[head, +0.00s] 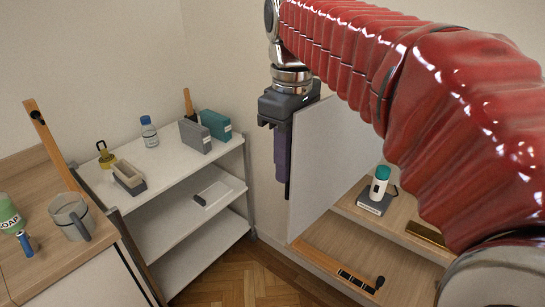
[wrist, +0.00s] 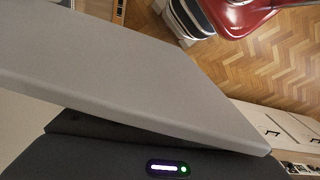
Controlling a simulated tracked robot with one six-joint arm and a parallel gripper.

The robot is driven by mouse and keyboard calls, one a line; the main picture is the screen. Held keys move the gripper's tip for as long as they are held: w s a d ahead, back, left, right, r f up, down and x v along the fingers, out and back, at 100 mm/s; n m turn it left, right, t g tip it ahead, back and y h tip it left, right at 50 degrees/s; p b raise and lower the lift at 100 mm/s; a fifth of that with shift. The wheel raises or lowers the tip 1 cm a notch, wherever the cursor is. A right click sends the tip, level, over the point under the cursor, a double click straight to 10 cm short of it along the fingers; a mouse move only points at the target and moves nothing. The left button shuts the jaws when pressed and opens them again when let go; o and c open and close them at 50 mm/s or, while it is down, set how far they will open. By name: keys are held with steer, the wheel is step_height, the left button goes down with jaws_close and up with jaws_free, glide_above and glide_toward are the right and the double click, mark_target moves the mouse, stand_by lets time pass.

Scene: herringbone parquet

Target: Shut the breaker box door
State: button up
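A flat, plain light-grey panel (head: 322,165), which looks like the breaker box door, stands upright and swung out in the head view. It fills much of the wrist view (wrist: 120,70) as a broad grey slab. The box behind it is hidden by the panel and my red arm. My gripper (head: 285,190) points down along the panel's left, near edge, with a dark finger close against it. Whether it touches the panel, and whether a second finger is behind it, I cannot tell. My dark gripper housing shows along the bottom of the wrist view.
A white shelf rack (head: 185,165) at left holds boxes, a bottle (head: 149,131) and a tape dispenser (head: 129,178). A wooden counter with a mug (head: 72,216) stands front left. Right of the panel, wooden shelves carry a white-and-teal device (head: 380,182). Parquet floor (head: 235,280) is clear between.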

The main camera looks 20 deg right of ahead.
steer(key=shift+f, duration=1.4)
jaws_close()
